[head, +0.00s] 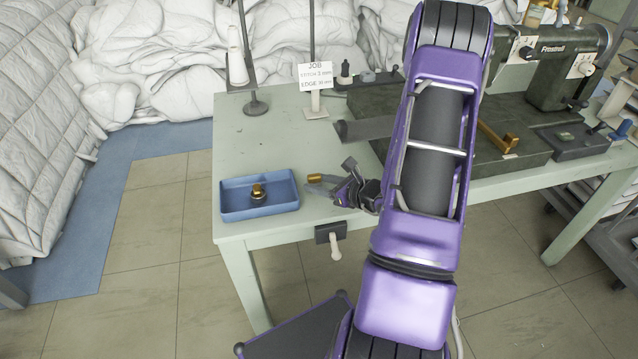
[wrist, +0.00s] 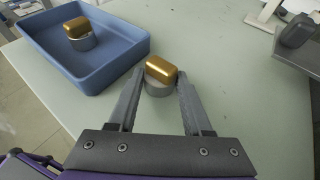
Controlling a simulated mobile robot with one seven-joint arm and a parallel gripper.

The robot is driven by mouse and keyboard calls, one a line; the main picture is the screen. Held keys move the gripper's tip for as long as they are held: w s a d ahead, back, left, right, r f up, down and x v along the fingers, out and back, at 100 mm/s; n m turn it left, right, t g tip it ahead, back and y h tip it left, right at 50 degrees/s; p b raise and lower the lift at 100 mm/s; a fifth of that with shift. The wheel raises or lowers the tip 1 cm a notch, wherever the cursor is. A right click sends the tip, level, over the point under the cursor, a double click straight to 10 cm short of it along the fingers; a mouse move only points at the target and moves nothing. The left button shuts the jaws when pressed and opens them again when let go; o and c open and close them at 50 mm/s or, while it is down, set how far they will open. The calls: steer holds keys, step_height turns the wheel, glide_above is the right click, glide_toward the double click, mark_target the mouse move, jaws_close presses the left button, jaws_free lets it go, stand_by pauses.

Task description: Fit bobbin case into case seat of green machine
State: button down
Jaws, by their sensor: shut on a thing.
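My gripper (head: 322,184) is just right of the blue tray, over the pale green tabletop. In the wrist view my gripper (wrist: 161,82) is shut on a bobbin case (wrist: 161,70) with a gold top and a silver-grey round base. The gold part of this held case (head: 314,177) also shows in the head view. I cannot tell whether its base touches the table. A second, similar gold and silver case (head: 258,191) sits in the tray. The green machine (head: 568,70) stands at the far right; I cannot make out its case seat.
The blue tray (head: 232,213) lies at the table's front left corner. A job sign (head: 315,76) and a thread stand (head: 256,106) stand behind. My arm hides the table's middle. White duvet heaps (head: 130,60) lie behind.

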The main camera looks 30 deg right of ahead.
steer(key=shift+f, duration=0.1)
steer(key=shift+c, duration=1.6)
jaws_free()
